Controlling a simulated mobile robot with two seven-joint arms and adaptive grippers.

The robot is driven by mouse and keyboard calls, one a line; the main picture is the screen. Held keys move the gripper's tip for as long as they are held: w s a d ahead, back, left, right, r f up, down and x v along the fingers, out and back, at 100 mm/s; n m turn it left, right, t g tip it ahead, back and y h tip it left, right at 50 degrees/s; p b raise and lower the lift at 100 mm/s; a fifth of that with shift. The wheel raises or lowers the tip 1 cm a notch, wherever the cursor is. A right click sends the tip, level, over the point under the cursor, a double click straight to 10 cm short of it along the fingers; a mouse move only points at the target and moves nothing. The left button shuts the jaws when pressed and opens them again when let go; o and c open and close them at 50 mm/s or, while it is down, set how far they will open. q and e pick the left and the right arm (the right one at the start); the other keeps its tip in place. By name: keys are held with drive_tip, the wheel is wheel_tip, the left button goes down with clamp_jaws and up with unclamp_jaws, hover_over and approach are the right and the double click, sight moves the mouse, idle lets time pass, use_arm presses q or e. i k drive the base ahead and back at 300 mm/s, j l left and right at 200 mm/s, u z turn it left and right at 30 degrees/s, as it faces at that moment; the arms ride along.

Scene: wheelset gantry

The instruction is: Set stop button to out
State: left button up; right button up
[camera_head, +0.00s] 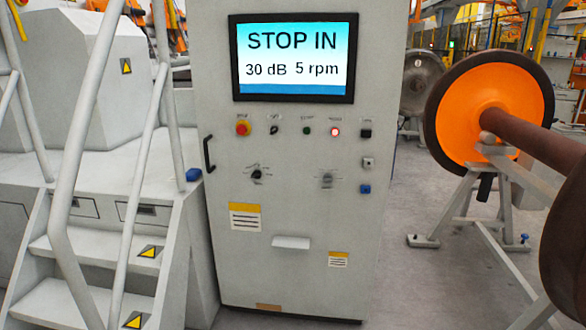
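Neither of my grippers shows in this view.
Two dark rotary knobs (256,173) and (326,179) sit lower on the cabinet, with a black door handle (208,154) at its left edge. Metal stairs with railings (137,200) stand close on the left. An orange wheelset (468,110) rests on a stand at right.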

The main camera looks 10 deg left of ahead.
sight(241, 129)
drive_tip(key=i+j, duration=0.2)
drive_tip(key=i, duration=0.25)
drive_tip(key=i+j, duration=0.2)
drive_tip(key=i, duration=0.25)
